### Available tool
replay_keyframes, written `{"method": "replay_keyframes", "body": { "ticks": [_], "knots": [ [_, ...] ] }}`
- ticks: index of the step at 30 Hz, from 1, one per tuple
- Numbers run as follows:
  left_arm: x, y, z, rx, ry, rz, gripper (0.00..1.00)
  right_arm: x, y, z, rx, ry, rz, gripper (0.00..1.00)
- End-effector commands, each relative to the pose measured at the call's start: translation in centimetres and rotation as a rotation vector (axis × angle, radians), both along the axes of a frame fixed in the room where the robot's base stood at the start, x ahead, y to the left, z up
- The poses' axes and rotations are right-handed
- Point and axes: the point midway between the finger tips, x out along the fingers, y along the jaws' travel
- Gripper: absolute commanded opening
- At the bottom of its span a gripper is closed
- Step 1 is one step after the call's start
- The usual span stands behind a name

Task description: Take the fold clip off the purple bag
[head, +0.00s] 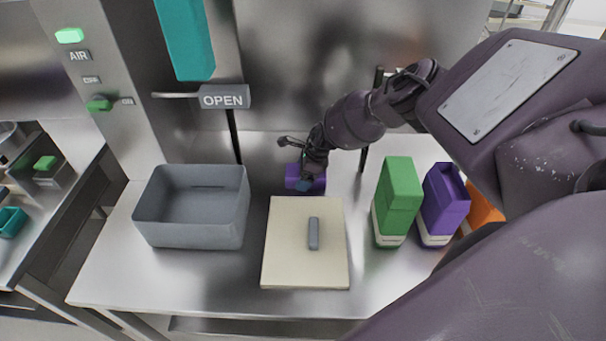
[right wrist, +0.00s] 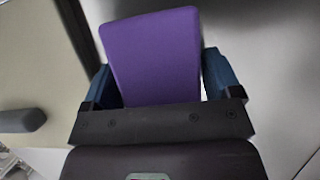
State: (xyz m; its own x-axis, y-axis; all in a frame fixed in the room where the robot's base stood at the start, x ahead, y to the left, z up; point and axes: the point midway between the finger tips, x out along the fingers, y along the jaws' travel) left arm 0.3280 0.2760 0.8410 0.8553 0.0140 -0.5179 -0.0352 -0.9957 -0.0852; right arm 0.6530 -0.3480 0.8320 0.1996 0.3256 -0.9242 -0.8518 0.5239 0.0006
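A purple bag (head: 443,203) with a white lower band stands upright on the right of the steel table. Its top looks slanted and dark; I cannot make out a clip on it. My right gripper (head: 304,184) is at the back of the table, behind the cream board, at a small purple block (head: 292,177). In the right wrist view the purple block (right wrist: 152,58) lies between the blue fingertips of my right gripper (right wrist: 162,84). A thin bright gap shows by the right fingertip, so a firm grip is unclear. My left gripper is out of view.
A grey open bin (head: 190,225) stands on the left. The cream board (head: 280,265) carries a grey bar (head: 314,234). A green bag (head: 397,190) and an orange thing (head: 483,212) flank the purple bag. An OPEN sign (head: 224,97) hangs behind. The table's front strip is clear.

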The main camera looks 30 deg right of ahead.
Motion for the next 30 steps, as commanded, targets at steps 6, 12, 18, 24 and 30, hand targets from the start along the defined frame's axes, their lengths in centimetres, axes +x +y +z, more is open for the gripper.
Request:
{"method": "replay_keyframes", "body": {
  "ticks": [6, 12, 18, 24, 30],
  "knots": [
    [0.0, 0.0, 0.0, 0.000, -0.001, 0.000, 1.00, 0.0, 0.0, 0.0, 0.000, 0.000, 0.000, 0.95],
    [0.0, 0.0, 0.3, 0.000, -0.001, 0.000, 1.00, 0.0, 0.0, 0.3, -0.001, -0.001, 0.001, 0.95],
    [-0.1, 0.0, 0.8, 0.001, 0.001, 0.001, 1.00, -0.3, -0.8, 2.4, -0.001, -0.002, 0.000, 0.95],
    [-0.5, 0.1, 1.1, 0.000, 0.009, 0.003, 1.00, -1.1, -2.0, 5.8, 0.000, -0.002, 0.001, 0.95],
    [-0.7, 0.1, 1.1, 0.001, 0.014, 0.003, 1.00, -1.8, -3.1, 9.0, 0.000, -0.001, 0.000, 0.95]
  ]
}}
